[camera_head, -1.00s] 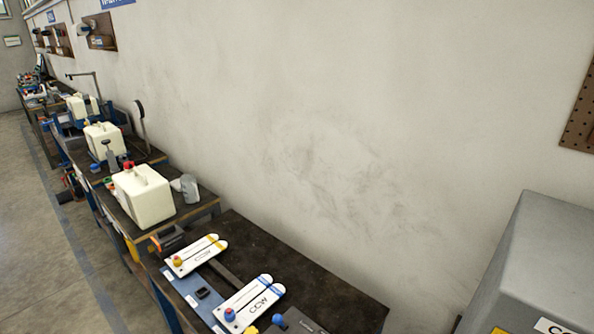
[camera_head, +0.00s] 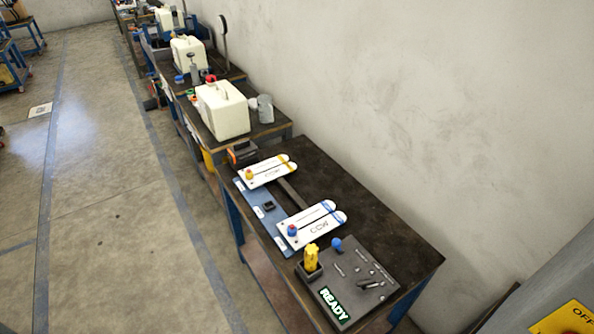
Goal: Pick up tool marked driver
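A yellow handled tool (camera_head: 311,257) stands upright in a dark holder (camera_head: 309,271) at the front edge of the near table. It looks like the driver, but I cannot read a marking on it. The holder sits beside a dark grey panel (camera_head: 350,275) with a lit READY sign (camera_head: 334,304). Neither of my grippers shows in the head view.
The dark-topped table (camera_head: 405,245) carries two white plates, one with yellow stripes (camera_head: 268,171) and one marked CCW (camera_head: 312,224). A blue knob (camera_head: 336,244) stands by the panel. White canisters (camera_head: 222,110) stand on tables farther back. The floor at left (camera_head: 100,220) is clear.

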